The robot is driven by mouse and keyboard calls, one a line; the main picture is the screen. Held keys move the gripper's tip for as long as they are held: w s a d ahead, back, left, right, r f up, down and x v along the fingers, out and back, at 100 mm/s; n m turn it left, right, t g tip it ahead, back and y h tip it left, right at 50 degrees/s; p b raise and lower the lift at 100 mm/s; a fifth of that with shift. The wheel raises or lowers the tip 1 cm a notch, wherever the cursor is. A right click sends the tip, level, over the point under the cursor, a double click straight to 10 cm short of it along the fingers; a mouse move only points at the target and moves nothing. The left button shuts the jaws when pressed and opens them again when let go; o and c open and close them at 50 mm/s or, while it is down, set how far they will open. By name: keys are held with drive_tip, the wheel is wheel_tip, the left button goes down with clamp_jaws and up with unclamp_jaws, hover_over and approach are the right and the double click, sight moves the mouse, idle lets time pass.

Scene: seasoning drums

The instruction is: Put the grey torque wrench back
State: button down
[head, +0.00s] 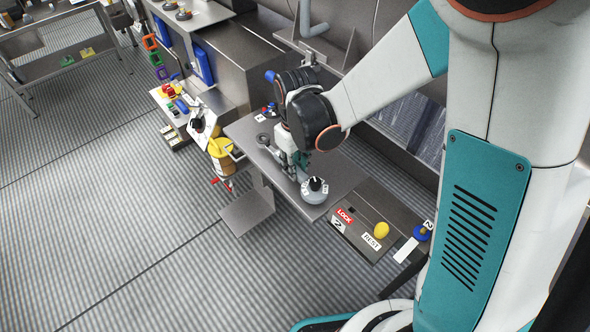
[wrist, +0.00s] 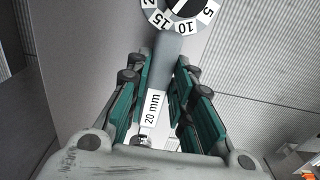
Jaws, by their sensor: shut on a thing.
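The grey torque wrench (wrist: 168,48) lies between the teal finger pads of my gripper (wrist: 164,66) in the wrist view. It is a grey bar with a white "20 mm" label, running up to a numbered dial (wrist: 182,12) that is cut off at the top edge. In the head view my gripper (head: 293,172) points down over the grey table and is shut on the wrench, which it mostly hides. A rounded grey body with a black knob and white number tags (head: 315,188) shows beside the fingers, near the table's front corner. I cannot tell whether it touches the table.
The grey table (head: 244,128) is mostly clear. A panel marked LOCK and REST, with a yellow knob (head: 381,230), adjoins its right end; a blue knob (head: 423,232) is beyond. A yellow container (head: 221,150) stands at the left edge. Coloured parts lie on a stand (head: 160,93) farther left.

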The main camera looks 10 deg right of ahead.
drive_tip(key=shift+f, duration=0.95)
drive_tip(key=shift+r, duration=0.1)
drive_tip(key=c, duration=1.8)
unclamp_jaws()
drive_tip(key=shift+f+b, duration=0.2)
drive_tip(key=shift+b, duration=0.15)
drive_tip(key=o, duration=0.4)
wheel_tip(320, 180, up, 12)
drive_tip(key=p, duration=0.4)
drive_tip(key=shift+r, duration=0.2)
